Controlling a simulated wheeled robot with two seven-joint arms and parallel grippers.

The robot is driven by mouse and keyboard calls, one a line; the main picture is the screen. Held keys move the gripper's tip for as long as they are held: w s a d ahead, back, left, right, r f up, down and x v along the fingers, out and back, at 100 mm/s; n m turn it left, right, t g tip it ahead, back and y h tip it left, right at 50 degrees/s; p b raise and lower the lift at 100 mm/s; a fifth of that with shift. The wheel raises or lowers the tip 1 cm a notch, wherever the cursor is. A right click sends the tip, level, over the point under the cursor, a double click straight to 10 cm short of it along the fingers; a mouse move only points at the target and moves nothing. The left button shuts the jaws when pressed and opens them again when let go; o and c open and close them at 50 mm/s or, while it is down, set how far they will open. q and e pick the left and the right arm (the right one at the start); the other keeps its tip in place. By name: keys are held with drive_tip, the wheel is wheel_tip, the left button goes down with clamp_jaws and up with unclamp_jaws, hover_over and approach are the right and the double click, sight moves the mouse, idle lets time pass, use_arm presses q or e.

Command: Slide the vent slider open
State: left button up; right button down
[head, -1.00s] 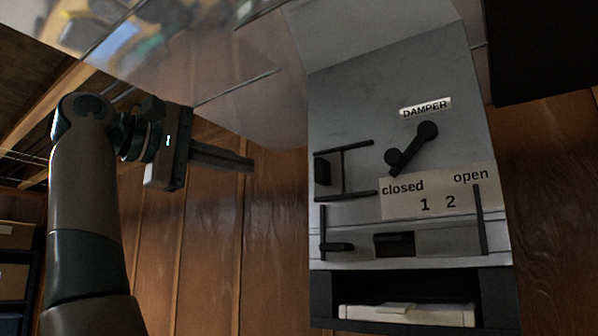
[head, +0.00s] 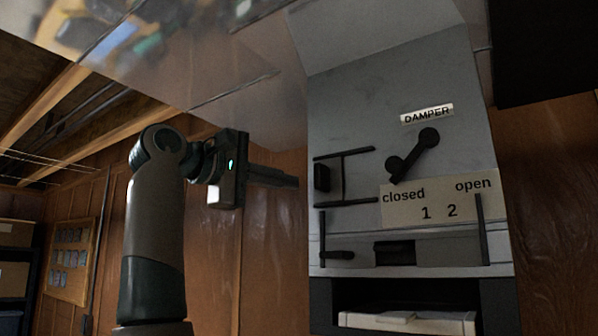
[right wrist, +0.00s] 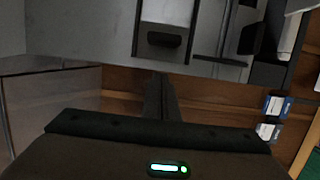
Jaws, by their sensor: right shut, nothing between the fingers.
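The vent slider appears to be the pale strip (head: 440,253) low on the grey panel, under the "closed 1 2 open" plate (head: 437,199). Its black handle (head: 338,255) is at the left, below "closed", and a dark slot (head: 395,252) shows right of it. The handle also seems to show in the right wrist view (right wrist: 248,38). My right gripper (head: 294,181) is shut and empty, left of the panel and pointing right, apart from the handle. In the right wrist view its fingers (right wrist: 160,88) point toward the panel's edge. My left gripper is not in view.
A black knob (head: 321,177) between two rails sits above the strip. A black lever (head: 410,157) is under the DAMPER label (head: 427,113). An open shelf with a pale box (head: 408,321) is below. Thin upright bars flank the strip. Free air lies left of the panel.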

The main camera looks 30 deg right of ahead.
sight(322, 178)
drive_tip(key=s, duration=0.2)
drive_tip(key=s+d, duration=0.1)
drive_tip(key=shift+s+p, duration=0.35)
